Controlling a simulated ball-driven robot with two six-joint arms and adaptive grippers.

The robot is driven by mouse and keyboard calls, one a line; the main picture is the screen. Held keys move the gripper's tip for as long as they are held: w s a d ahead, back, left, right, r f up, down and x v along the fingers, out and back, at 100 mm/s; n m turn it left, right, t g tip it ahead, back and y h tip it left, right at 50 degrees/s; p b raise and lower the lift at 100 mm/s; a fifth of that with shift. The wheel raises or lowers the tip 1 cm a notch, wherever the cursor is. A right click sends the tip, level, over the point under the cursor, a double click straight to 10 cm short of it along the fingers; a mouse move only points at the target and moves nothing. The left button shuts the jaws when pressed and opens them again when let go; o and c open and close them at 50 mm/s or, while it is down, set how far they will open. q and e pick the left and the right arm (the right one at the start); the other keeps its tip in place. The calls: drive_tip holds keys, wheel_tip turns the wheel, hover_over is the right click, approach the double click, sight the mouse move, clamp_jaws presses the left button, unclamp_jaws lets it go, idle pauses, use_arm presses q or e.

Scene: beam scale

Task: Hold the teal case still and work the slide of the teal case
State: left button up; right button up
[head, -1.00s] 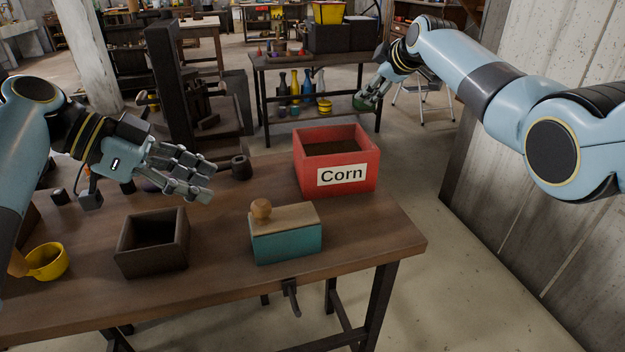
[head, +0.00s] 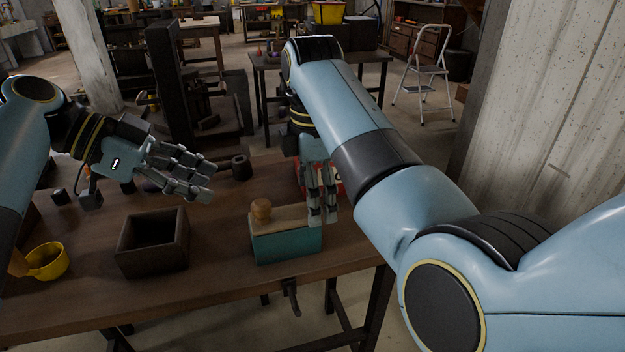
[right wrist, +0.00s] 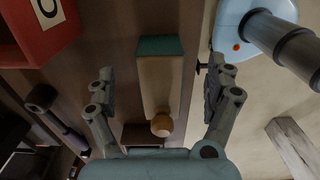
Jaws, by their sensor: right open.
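The teal case (head: 290,247) sits on the table near its front edge, with a pale wooden slide top and a round wooden knob (head: 261,210) at its left end. My right gripper (head: 322,218) points down above the case's right end in the head view. In the right wrist view the case (right wrist: 160,47) lies between the spread fingers of the right gripper (right wrist: 157,85), with no finger seen touching it; the knob (right wrist: 162,125) is nearest the palm. My left gripper (head: 205,185) hangs over the table, left of the case; its fingers look spread and empty.
A dark open box (head: 152,262) stands left of the case, and a yellow cup (head: 47,262) further left. The red corn bin (right wrist: 45,35) stands behind the case, mostly hidden by my right arm in the head view. A dark clamp (head: 291,295) hangs at the table's front edge.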

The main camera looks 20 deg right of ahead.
sight(313, 229)
wheel_tip(313, 229, down, 8)
drive_tip(key=shift+f, duration=0.2)
drive_tip(key=shift+c, duration=1.3)
drive_tip(key=c, duration=1.2)
